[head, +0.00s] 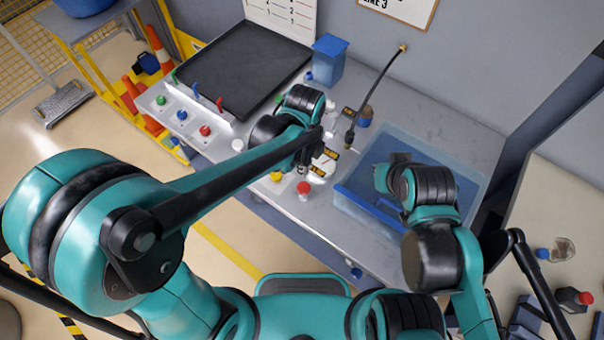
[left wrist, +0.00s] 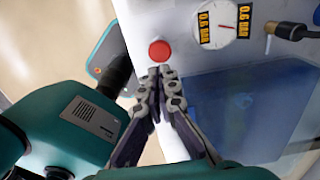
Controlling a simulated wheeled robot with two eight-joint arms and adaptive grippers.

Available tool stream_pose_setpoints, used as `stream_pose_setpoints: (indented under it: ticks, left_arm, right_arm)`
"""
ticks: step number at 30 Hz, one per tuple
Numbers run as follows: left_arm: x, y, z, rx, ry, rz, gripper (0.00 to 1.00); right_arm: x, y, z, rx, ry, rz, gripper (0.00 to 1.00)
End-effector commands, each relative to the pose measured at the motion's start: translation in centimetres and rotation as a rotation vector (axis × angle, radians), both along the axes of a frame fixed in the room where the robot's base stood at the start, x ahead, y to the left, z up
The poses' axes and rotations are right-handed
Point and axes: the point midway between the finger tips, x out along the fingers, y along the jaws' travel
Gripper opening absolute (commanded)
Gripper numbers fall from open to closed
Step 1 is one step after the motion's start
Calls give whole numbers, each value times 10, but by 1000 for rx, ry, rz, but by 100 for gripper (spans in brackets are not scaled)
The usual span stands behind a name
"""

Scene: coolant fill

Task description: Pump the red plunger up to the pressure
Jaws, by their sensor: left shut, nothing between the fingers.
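The red plunger (head: 304,188) stands at the front edge of the grey bench; its round red cap also shows in the left wrist view (left wrist: 159,51). My left gripper (head: 302,168) is shut and empty beside it. In the left wrist view its closed fingertips (left wrist: 160,72) are just below the cap; whether they touch it I cannot tell. A white round gauge (left wrist: 222,18) with yellow-on-black "0.6 BAR" labels is right of the plunger; its thin needle is too small to read. My right gripper (head: 388,175) is over the blue tub, its fingers unclear.
The translucent blue tub (head: 365,216) fills the bench's right part. A black hose (head: 375,88) rises behind the gauge. A panel with green, blue and red buttons (head: 205,131) and a black tray (head: 243,66) lie to the left. A blue container (head: 329,60) stands behind.

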Motion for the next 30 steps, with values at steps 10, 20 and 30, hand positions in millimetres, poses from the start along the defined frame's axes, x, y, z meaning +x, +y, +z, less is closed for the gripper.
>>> stream_pose_setpoints:
  ticks: [10,20,30]
  left_arm:
    - [0,0,33,0,0,0,0]
    - [0,0,33,0,0,0,0]
    - [0,0,33,0,0,0,0]
  right_arm:
    - [0,0,8,0,0,0,0]
    - [0,0,7,0,0,0,0]
    - [0,0,8,0,0,0,0]
